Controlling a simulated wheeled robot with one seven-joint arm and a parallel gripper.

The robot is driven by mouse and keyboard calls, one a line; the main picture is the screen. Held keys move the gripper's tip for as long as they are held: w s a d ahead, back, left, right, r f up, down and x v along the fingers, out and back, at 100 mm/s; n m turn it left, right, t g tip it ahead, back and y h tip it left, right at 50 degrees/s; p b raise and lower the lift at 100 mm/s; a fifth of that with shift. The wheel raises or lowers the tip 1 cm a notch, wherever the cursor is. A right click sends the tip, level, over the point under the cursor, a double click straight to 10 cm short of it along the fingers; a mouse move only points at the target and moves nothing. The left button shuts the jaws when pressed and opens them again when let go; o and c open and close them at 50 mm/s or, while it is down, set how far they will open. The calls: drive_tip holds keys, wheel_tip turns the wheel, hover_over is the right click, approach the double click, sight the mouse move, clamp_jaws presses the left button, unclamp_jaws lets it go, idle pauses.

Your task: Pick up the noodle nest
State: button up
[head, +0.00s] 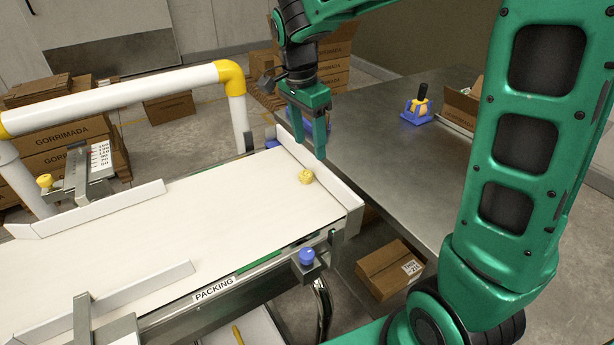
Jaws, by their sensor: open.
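The noodle nest (306,177) is a small yellow clump. It lies on the white belt (180,225) near its far right end, close to the low end wall. My gripper (312,150) is green and points down, above and slightly beyond the nest in the head view. Its two fingers are apart with nothing seen between them. The fingertips look close to the end wall, and I cannot tell their exact height above it. No part of the nest is hidden by the gripper.
White guide rails (105,208) edge the belt, and a white end wall (325,180) closes it. A white pipe frame with a yellow elbow (231,78) stands behind. A steel table (400,165) lies right, holding a blue and yellow item (416,108) and an open carton (462,102).

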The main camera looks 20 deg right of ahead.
drive_tip(key=a, duration=0.1)
hover_over(306, 172)
drive_tip(key=s+a, duration=0.1)
drive_tip(key=shift+m, duration=0.3)
drive_tip(key=f, duration=0.5)
drive_tip(key=shift+a+f, duration=0.2)
drive_tip(key=shift+f, duration=0.15)
drive_tip(key=shift+w+d+f, duration=0.15)
drive_tip(key=shift+d+f, duration=0.05)
drive_tip(key=shift+f, duration=0.7)
drive_tip(key=shift+w+d+f, duration=0.15)
drive_tip(key=shift+f, duration=0.7)
drive_tip(key=shift+w+d+f, duration=0.15)
drive_tip(key=shift+d+f, duration=0.05)
drive_tip(key=shift+f, duration=0.7)
drive_tip(key=c, duration=1.1)
